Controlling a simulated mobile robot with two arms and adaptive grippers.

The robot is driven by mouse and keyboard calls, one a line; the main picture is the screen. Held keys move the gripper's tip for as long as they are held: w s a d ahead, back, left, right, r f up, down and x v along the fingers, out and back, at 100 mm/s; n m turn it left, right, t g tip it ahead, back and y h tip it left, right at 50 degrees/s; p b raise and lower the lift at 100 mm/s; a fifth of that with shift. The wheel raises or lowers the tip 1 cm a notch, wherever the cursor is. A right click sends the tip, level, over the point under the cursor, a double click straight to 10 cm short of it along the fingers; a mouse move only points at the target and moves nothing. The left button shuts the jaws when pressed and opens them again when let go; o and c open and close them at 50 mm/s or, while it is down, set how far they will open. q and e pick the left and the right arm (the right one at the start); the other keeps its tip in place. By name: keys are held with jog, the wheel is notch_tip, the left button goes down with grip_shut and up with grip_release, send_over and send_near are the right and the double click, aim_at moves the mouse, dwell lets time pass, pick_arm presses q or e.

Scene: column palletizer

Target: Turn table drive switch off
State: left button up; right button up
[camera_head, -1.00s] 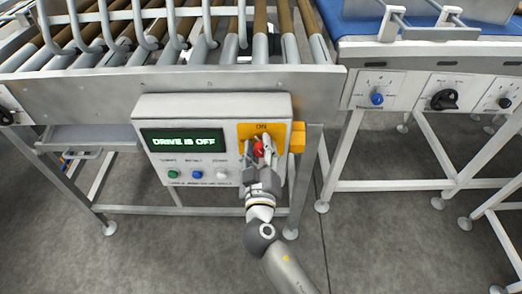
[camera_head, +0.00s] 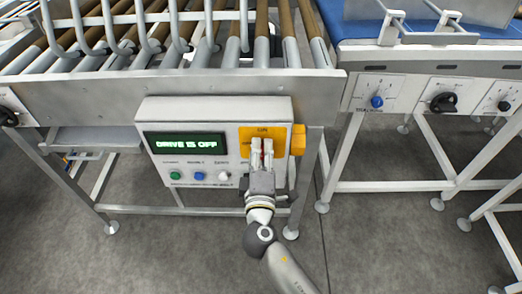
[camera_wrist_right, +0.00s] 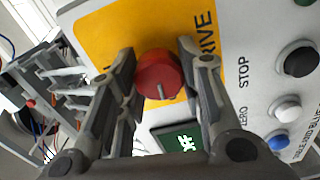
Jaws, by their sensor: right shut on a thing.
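The drive switch is a red round knob (camera_wrist_right: 160,72) on a yellow plate (camera_head: 282,136) at the right end of a control box (camera_head: 215,110). In the right wrist view the knob sits between the two fingers, with a small grey mark at its lower edge. My right gripper (camera_head: 262,150) is shut on the knob, one finger on each side, and hides most of it in the head view. The green display (camera_head: 184,145) reads "DRIVE IS OFF". My left gripper is not in view.
Green (camera_head: 174,175), blue (camera_head: 199,176) and white (camera_head: 223,176) buttons sit below the display. A roller conveyor (camera_head: 190,85) rises behind the box. A blue-belt conveyor (camera_head: 350,27) with switch panels stands at right. The floor in front is clear.

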jog(key=shift+n, duration=0.7)
jog(key=shift+f, duration=0.1)
jog(key=o, duration=1)
jog(key=shift+o, duration=0.2)
jog(key=s, duration=1.2)
